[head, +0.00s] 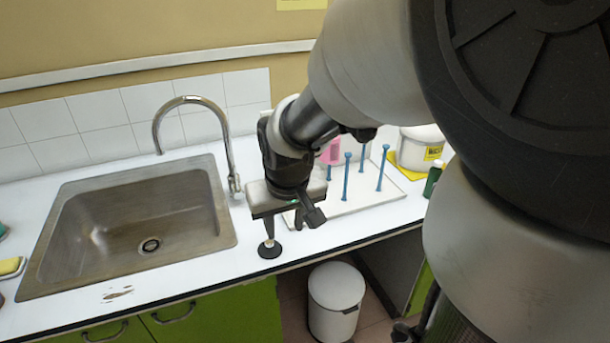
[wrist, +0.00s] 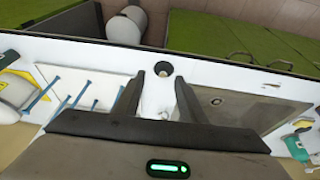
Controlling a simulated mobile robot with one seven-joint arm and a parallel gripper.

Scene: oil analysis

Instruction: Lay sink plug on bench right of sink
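The sink plug (head: 270,250) is a small black disc lying flat on the white bench, right of the sink and near the front edge. In the wrist view the plug (wrist: 163,69) shows as a dark ring with a paler centre, just beyond my fingertips. My gripper (head: 291,224) is above the bench beside the plug; one finger overlaps it in the head view. In the wrist view my gripper (wrist: 159,77) has its two dark fingers spread, with nothing held between them. The metal sink (head: 140,220) is empty, with its drain visible.
A white board with blue pegs (head: 346,178) and a white tub (head: 418,145) are on the right. A white bin (head: 335,298) stands on the floor below the bench.

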